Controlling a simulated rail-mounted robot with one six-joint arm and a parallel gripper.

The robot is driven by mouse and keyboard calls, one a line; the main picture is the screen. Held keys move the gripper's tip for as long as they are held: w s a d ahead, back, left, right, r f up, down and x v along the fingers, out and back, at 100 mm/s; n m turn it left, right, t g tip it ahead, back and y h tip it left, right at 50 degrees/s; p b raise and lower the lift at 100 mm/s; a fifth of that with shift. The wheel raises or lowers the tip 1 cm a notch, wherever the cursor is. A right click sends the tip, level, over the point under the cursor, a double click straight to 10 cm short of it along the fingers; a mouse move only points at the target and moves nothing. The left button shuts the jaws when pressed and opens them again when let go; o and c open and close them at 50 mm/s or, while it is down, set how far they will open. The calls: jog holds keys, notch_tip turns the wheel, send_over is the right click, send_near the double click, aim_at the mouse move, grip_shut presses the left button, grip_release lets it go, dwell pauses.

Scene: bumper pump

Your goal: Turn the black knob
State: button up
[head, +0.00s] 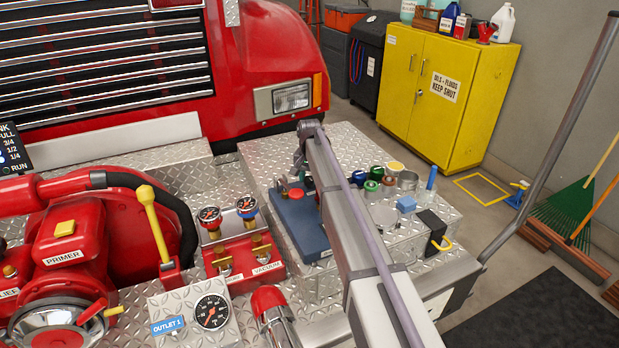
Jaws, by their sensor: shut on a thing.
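My arm reaches from the bottom right up over the diamond-plate bumper, and my gripper (301,170) hangs down at its far end, small and partly hidden. It is above the far part of a blue box (300,225) with a red button (296,193) on top. The gripper is shut on what seems to be the black knob, at the back of this box. The knob itself is mostly covered by the gripper and arm, so its angle cannot be told.
Right of my arm on the bumper stand several coloured caps (376,173), a metal cup (407,180), a blue block (406,204) and a black box with a yellow hook (433,232). Left are two gauges with brass valves (262,246) and the red primer pump (70,235).

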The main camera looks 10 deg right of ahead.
aim_at(309, 178)
jog(key=shift+m, duration=0.6)
jog(key=o, duration=0.9)
notch_tip(309, 178, up, 11)
jog(key=p, duration=1)
jog(key=shift+f+p, duration=0.1)
jog(key=shift+p, duration=0.3)
